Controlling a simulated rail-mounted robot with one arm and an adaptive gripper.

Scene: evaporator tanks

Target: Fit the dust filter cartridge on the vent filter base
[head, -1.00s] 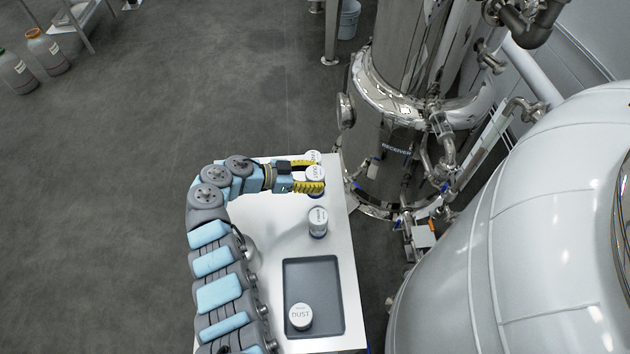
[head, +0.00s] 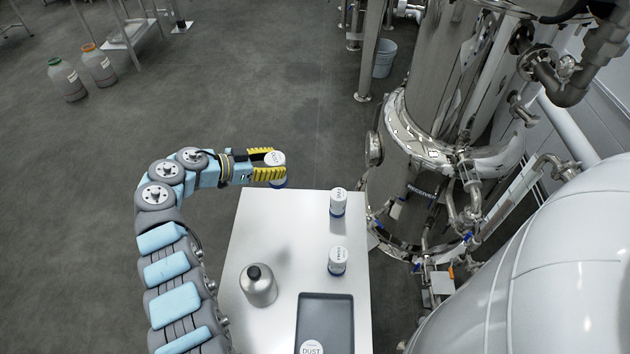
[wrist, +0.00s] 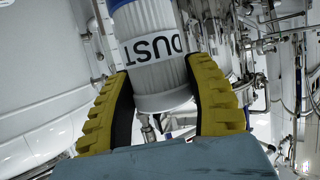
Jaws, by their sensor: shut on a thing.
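My gripper (head: 269,165) is shut on a white dust filter cartridge (head: 277,158), held out past the far left corner of the table, apart from it. In the wrist view, the yellow ribbed fingers grip both sides of the cartridge (wrist: 155,52), which has blue bands and the word DUST. Another white container (head: 312,348) marked DUST is in the grey tray (head: 325,298), cut off by the bottom edge. I cannot make out the vent filter base in either view.
Two white cartridges with blue bottoms (head: 337,202) (head: 338,262) stand along the right of the white table (head: 290,225). A grey bottle (head: 258,286) stands at the left. The steel receiver vessel (head: 410,190) and a large white tank (head: 530,270) are close on the right.

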